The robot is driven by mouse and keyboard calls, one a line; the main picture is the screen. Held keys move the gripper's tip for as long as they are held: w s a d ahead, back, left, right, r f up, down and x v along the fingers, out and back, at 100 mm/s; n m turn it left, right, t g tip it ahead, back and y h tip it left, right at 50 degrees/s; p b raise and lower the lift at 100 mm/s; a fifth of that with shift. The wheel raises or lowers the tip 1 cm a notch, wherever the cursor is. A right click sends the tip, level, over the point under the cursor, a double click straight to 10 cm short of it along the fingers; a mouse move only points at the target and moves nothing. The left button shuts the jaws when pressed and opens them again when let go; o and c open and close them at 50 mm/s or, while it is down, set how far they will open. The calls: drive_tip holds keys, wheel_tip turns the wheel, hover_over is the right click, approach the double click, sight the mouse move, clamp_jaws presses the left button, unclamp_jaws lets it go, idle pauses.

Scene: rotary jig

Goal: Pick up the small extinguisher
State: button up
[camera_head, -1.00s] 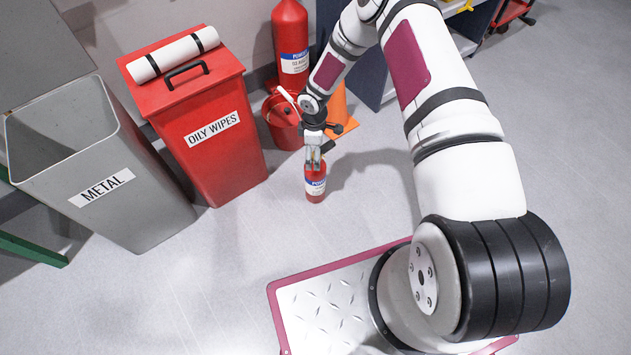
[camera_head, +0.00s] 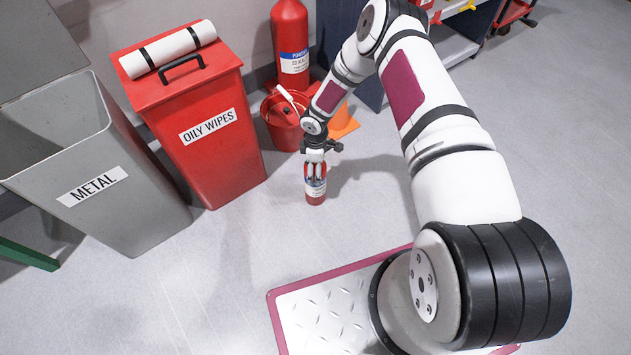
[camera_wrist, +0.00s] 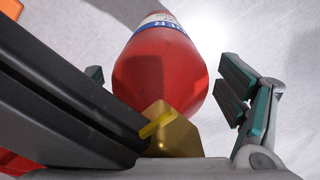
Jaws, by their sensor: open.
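The small extinguisher (camera_head: 315,190) stands upright on the floor in the head view, a red cylinder with a white and blue label. My gripper (camera_head: 315,172) is at its top, pointing down, with fingers reaching along its upper body. In the wrist view the red body (camera_wrist: 160,75) of the small extinguisher lies between the open fingers of my gripper (camera_wrist: 170,95), with its brass valve and black handle close to the camera. A gap shows between the body and the right finger. The black handle hides part of the left finger.
A red oily wipes bin (camera_head: 210,150) and a grey metal bin (camera_head: 120,215) stand to the left. A large extinguisher (camera_head: 290,40), a red bucket (camera_head: 280,125) and an orange cone (camera_head: 345,125) are behind my gripper. The floor in front and to the right is clear.

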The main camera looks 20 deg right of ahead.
drive_tip(key=shift+c, duration=0.6)
drive_tip(key=c, duration=1.8)
drive_tip(key=shift+w+r, duration=0.1)
drive_tip(key=shift+c, duration=0.6)
